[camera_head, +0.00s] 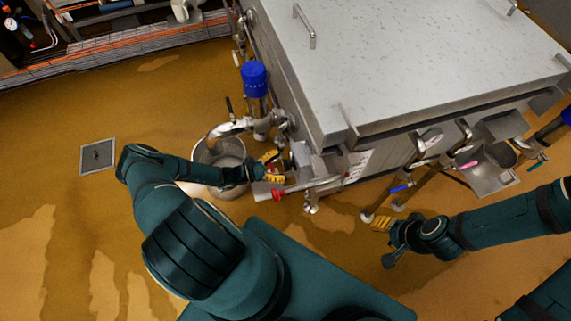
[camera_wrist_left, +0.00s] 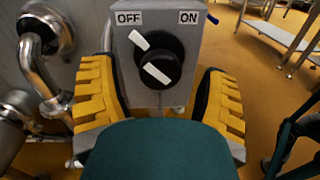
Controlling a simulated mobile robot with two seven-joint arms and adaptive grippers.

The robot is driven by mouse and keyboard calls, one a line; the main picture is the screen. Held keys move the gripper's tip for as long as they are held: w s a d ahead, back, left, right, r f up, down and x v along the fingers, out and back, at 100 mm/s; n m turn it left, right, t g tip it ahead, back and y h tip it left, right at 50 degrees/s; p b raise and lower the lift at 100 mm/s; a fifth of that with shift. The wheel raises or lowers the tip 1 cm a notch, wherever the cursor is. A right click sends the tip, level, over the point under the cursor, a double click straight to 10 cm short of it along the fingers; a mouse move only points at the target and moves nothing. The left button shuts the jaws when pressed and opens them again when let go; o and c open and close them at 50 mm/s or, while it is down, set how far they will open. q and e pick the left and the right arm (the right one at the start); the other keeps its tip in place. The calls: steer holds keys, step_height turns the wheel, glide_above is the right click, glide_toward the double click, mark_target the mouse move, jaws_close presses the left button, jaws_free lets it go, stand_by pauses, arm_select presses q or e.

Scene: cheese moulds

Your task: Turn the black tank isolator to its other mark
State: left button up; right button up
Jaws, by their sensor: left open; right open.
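The black tank isolator knob (camera_wrist_left: 160,62) sits on a grey box with an OFF label (camera_wrist_left: 128,18) at its left and an ON label (camera_wrist_left: 188,17) at its right. The knob's white marks slant up and left, towards OFF. My left gripper (camera_wrist_left: 160,88) is open, with one yellow finger on each side of the box front; I cannot tell whether either touches the knob. In the head view my left gripper (camera_head: 271,170) is at the tank's near left corner, where the knob cannot be made out. My right gripper (camera_head: 382,224) is open and empty, over the floor.
The large steel tank (camera_head: 420,60) fills the upper right. A steel bucket (camera_head: 228,154) stands beside my left gripper. A red-handled valve (camera_head: 278,193) is close below it. Pipes with a blue-topped fitting (camera_head: 254,78) are behind. Open floor lies at left.

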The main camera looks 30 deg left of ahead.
arm_select(q)
steer(key=shift+x, duration=1.05)
steer(key=c, duration=1.2)
